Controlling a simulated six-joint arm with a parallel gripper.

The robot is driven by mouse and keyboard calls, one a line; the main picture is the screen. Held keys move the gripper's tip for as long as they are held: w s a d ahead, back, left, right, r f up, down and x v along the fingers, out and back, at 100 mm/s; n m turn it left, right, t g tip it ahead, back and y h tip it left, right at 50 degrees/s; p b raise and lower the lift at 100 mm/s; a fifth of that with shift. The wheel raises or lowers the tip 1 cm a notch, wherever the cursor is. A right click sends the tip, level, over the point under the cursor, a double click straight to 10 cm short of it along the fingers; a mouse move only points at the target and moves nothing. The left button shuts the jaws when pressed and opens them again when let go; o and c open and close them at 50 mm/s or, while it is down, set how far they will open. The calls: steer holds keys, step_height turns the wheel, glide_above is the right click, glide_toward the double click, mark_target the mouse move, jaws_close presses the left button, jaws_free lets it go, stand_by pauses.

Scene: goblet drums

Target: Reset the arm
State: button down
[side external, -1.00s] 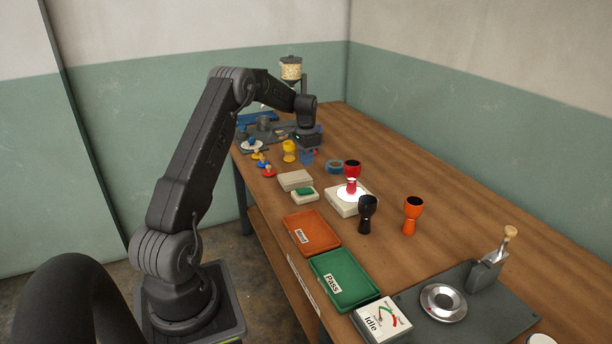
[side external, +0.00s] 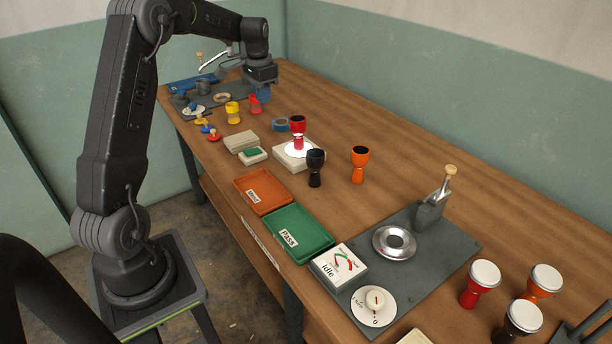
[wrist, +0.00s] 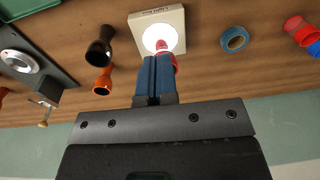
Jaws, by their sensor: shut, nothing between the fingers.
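My gripper (wrist: 157,62) is shut and empty, its two blue fingers together in the wrist view. In the side view, my arm is bent over with the gripper's housing (side external: 262,73) above the far part of the bench. A red goblet drum (side external: 298,128) stands upright on the lit light box (side external: 285,160). The fingers partly hide this drum in the wrist view (wrist: 163,46), and the gripper is apart from it. A black goblet drum (side external: 315,165) and an orange one (side external: 359,163) stand on the wood beside the box.
An orange tray (side external: 246,184) and a green "Pass" tray (side external: 317,229) lie along the front edge, near an "Idle" meter (side external: 340,262). Several white-topped drums (side external: 481,282) stand at the right. Blue tape (side external: 280,124) and small coloured cups (side external: 233,112) lie further back.

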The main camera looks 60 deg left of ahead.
steer(key=s+d+r+t, duration=0.1)
steer(key=s+d+r, duration=0.15)
steer(key=d, duration=0.45)
steer(key=s+d+r+t, duration=0.1)
steer(key=s+d+r, duration=0.1)
steer(key=d+r, duration=0.35)
steer(key=s+d+r, duration=0.2)
steer(key=s+d, duration=0.1)
steer(key=d, duration=0.6)
steer(key=s+d+f+t, duration=0.3)
steer(key=s+d, duration=0.9)
steer(key=s, duration=0.2)
steer(key=w+a+r+g, duration=0.35)
steer(key=w+a, duration=0.55)
steer(key=w, duration=0.3)
steer(key=g, duration=0.4)
glide_above(248, 152)
steer(key=w, duration=0.3)
step_height(248, 152, down, 16)
steer(key=shift+h, duration=0.3)
steer(key=f, duration=0.4)
steer(key=s+f, duration=0.1)
steer(key=f, duration=0.4)
steer(key=s+f, duration=0.1)
steer(key=f, duration=0.4)
steer(key=shift+s, duration=0.2)
